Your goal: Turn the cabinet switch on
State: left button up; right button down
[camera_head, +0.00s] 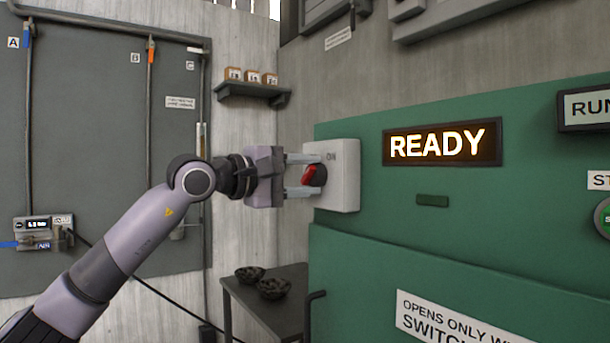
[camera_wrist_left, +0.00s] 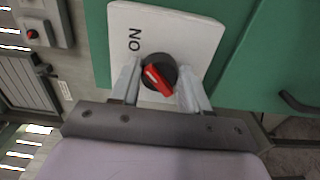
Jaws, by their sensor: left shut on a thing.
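The cabinet switch is a dark round knob with a red handle (camera_head: 313,175) on a white box (camera_head: 345,176) fixed to the green cabinet (camera_head: 450,210). "ON" is printed on the box, above and right of the knob. My left gripper (camera_head: 305,176) is at the knob, one finger above and one below it. In the left wrist view the red handle (camera_wrist_left: 157,79) lies diagonally between the two fingers (camera_wrist_left: 158,85), which are shut on the knob. The handle does not point straight at "ON" there. My right gripper is not in view.
A lit "READY" sign (camera_head: 441,142) is on the cabinet, right of the switch box. A dark side table (camera_head: 255,308) with two patterned bowls stands below my left arm. A small shelf (camera_head: 252,92) with several blocks hangs on the wall behind.

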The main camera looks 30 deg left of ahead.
pick_arm(q)
jog(key=o, duration=1)
jog(key=shift+s, duration=0.1)
jog(key=b+v, duration=0.2)
jog(key=v, duration=0.5)
